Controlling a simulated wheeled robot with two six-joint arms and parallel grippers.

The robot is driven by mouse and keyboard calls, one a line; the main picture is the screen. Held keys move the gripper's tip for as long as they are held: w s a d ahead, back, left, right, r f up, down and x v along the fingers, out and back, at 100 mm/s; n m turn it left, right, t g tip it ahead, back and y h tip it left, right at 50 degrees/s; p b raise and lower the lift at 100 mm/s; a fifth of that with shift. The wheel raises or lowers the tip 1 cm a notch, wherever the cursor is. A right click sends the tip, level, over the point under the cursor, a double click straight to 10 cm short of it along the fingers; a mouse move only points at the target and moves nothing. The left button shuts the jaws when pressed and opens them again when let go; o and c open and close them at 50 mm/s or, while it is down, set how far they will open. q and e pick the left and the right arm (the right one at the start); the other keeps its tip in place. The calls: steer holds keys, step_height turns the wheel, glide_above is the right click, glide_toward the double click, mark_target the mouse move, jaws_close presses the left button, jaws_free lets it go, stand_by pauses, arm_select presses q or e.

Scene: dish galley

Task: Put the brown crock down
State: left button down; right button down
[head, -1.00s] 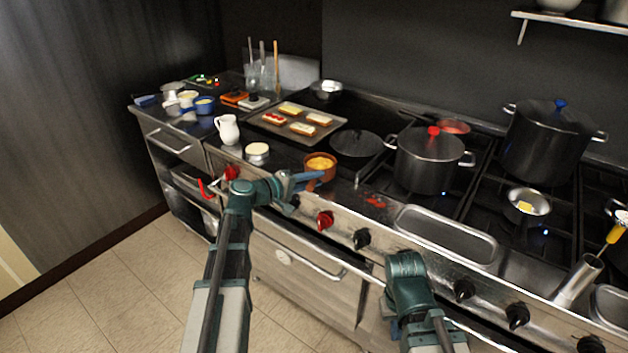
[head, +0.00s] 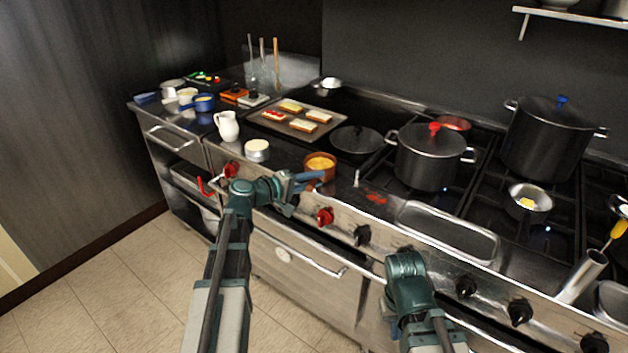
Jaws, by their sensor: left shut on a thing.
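The brown crock (head: 320,161), with yellow food inside, is at the front edge of the steel counter, left of the burners. It looks upright. My left gripper (head: 307,181) is shut on the near side of the crock, and its blue-grey fingers hide part of the wall. Whether the crock's base touches the counter is hidden. My right arm (head: 407,285) is low in front of the range, and its fingers do not show.
A white round pot (head: 257,150) and a white jug (head: 227,126) stand left of the crock. A tray of toasts (head: 272,131) and a dark pan (head: 357,140) lie behind it. A lidded pot (head: 428,163) stands to the right.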

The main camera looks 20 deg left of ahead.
arm_select(q)
steer(key=shift+f, duration=0.2)
steer(key=c, duration=0.6)
jaws_free()
steer(key=p+v, duration=0.2)
steer(key=v, duration=1.2)
steer(key=shift+d, duration=0.1)
